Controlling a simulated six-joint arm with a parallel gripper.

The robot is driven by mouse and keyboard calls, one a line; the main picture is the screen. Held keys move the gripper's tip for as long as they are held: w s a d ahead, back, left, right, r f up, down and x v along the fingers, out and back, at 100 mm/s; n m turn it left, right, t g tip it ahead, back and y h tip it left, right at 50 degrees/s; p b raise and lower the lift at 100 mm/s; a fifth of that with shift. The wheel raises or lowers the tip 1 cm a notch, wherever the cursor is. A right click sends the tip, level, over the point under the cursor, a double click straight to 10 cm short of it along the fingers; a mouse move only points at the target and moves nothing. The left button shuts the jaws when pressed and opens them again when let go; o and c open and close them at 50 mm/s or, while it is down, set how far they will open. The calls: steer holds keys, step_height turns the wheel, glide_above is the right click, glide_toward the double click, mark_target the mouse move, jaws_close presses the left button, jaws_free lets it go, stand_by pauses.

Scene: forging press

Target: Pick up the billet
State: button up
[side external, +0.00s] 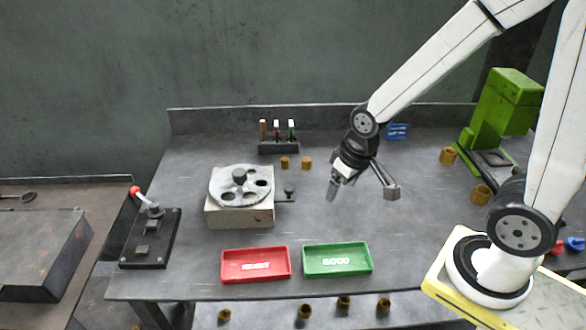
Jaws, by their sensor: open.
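Several short brass-brown cylinders that look like billets are in view. Two stand near the back middle of the bench, a left one (284,162) and a right one (306,162). One billet (447,155) is by the green press (500,110), and another billet (480,194) lies closer to my base. I cannot tell which one the task means. My gripper (362,190) is open and empty, its fingers spread above the bench, right of the two back billets and apart from all of them.
A round plate with holes (240,184) sits on a pale block. A red tray (256,265) and a green tray (337,260) lie at the front edge. A lever box (150,238) is at left, a small tool rack (278,147) at back. More cylinders (304,311) show below the front edge.

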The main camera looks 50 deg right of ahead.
steer(key=w+d+f+m+g, duration=0.1)
steer(key=w+d+m, duration=0.25)
steer(key=w, duration=0.35)
steer(key=w+d+m, duration=0.2)
steer(key=w+m, duration=0.2)
steer(key=w, duration=0.2)
steer(key=m+g, duration=0.1)
steer(key=m, duration=0.6)
glide_above(306, 159)
steer(key=f, duration=0.5)
steer(key=shift+s+a+f, duration=0.15)
steer(key=shift+a+f, duration=0.05)
steer(key=shift+a, duration=0.2)
steer(key=shift+w+d+f+m+g, duration=0.3)
steer(key=shift+d+m, duration=0.15)
steer(key=shift+m, duration=0.1)
steer(key=shift+f, duration=0.1)
steer(key=shift+s+f, duration=0.2)
steer(key=shift+f, duration=3.6)
jaws_close()
